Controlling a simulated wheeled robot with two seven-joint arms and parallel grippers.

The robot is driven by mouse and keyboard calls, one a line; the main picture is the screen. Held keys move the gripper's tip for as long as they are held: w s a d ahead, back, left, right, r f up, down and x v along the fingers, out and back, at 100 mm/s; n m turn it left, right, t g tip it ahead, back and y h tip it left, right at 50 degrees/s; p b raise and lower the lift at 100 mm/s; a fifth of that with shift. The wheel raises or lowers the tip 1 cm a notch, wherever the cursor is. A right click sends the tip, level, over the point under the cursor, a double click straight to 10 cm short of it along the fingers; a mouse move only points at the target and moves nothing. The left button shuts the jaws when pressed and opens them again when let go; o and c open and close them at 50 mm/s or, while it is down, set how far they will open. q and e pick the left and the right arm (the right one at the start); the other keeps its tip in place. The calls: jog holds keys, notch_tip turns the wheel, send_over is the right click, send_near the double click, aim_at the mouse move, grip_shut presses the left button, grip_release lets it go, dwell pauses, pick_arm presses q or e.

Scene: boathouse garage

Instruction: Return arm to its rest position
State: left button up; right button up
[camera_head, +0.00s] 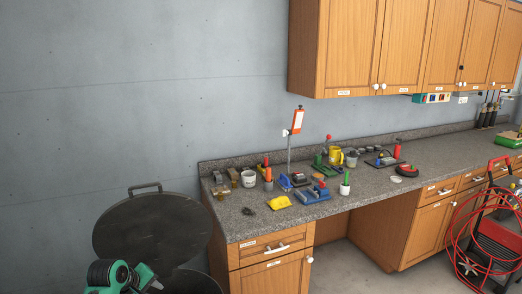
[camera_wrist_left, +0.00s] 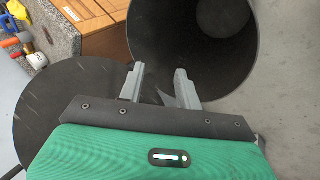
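My left arm comes in at the bottom left of the head view, with the left gripper (camera_head: 150,282) low in front of a dark round bin (camera_head: 196,282). In the left wrist view the gripper (camera_wrist_left: 161,76) has its two grey fingers spread apart, with nothing held between them. The fingers point toward the bin's open mouth (camera_wrist_left: 195,50), whose inside looks dark and empty where it shows. The bin's round lid (camera_head: 150,230) is raised, its handle at the top; it also shows in the left wrist view (camera_wrist_left: 50,110). My right arm and gripper are in neither view.
A grey speckled counter (camera_head: 240,228) on wooden cabinets stands right of the bin, with a yellow object (camera_head: 279,202), a white cup (camera_head: 248,178) and several tools. Wall cabinets (camera_head: 350,45) hang above. A red hose reel (camera_head: 492,235) stands at far right.

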pick_arm(q)
jog(key=s+d+f+m+g+y, duration=0.1)
jog(key=s+d+f+m, duration=0.25)
jog(key=s, duration=0.55)
jog(key=s+d+f+m, duration=0.2)
jog(key=s+f, duration=0.3)
jog(key=s, duration=0.4)
jog(key=s+d+r+m+g+y, duration=0.1)
jog(key=s+d+m, duration=0.15)
jog(key=s, duration=0.75)
jog(key=s+d+r+m, duration=0.1)
jog(key=s+m, duration=0.3)
jog(key=s, duration=0.6)
notch_tip(320, 180, down, 32)
jog(key=s+g, duration=0.1)
jog(key=g, duration=0.1)
jog(key=s+a+f, duration=0.3)
jog(key=s+f, duration=1.5)
jog(key=s, duration=0.1)
jog(key=shift+f+g+y, duration=0.3)
jog(key=shift+f+g, duration=0.05)
jog(key=shift+g, duration=0.05)
